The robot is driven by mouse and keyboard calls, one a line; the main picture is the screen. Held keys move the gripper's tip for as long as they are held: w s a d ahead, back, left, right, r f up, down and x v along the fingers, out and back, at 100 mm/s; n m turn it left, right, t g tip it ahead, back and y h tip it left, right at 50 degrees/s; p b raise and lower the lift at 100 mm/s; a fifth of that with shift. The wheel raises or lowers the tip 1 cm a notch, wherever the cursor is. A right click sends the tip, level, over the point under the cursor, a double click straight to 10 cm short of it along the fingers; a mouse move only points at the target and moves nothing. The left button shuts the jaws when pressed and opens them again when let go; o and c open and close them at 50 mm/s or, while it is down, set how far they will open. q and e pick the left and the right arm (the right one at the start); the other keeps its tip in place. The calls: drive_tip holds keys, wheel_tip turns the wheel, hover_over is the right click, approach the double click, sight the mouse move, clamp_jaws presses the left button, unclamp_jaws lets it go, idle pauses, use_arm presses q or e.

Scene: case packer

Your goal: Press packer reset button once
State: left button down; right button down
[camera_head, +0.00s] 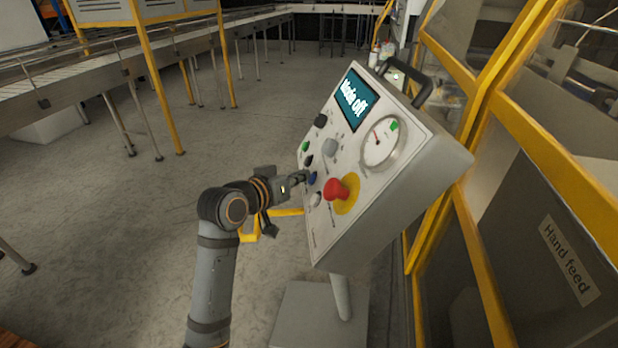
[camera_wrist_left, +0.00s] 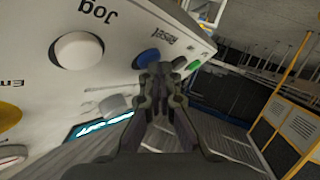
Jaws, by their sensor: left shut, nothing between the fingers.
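The control panel (camera_head: 398,178) stands tilted on a post, with a lit screen and several buttons. The blue button (camera_head: 312,178) is on its lower left part. In the left wrist view the blue button (camera_wrist_left: 146,58) lies beside the printed word "Reset". My left gripper (camera_head: 302,178) is shut and empty, with its fingertips at the blue button. In the left wrist view the shut fingertips (camera_wrist_left: 160,72) partly cover the button's lower edge. I cannot tell whether they touch it. My right gripper is in neither view.
The red stop button (camera_head: 337,190) on its yellow surround is close to the right of the fingertips. A white button (camera_wrist_left: 78,50) by "Jog" is nearby. A yellow-framed enclosure (camera_head: 530,130) stands right of the panel. Open floor lies left, with a conveyor (camera_head: 100,75) beyond.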

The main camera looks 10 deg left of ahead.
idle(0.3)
use_arm(q)
drive_tip(key=shift+s+a+r+p, duration=0.2)
drive_tip(key=shift+a+r+p, duration=0.15)
drive_tip(key=shift+a+p, duration=0.25)
drive_tip(key=a, duration=0.1)
drive_tip(key=s+a+r+p, duration=0.1)
drive_tip(key=a+r+p, duration=0.1)
drive_tip(key=a, duration=0.1)
drive_tip(key=shift+s+r, duration=0.15)
drive_tip(key=shift+r, duration=0.1)
idle(0.9)
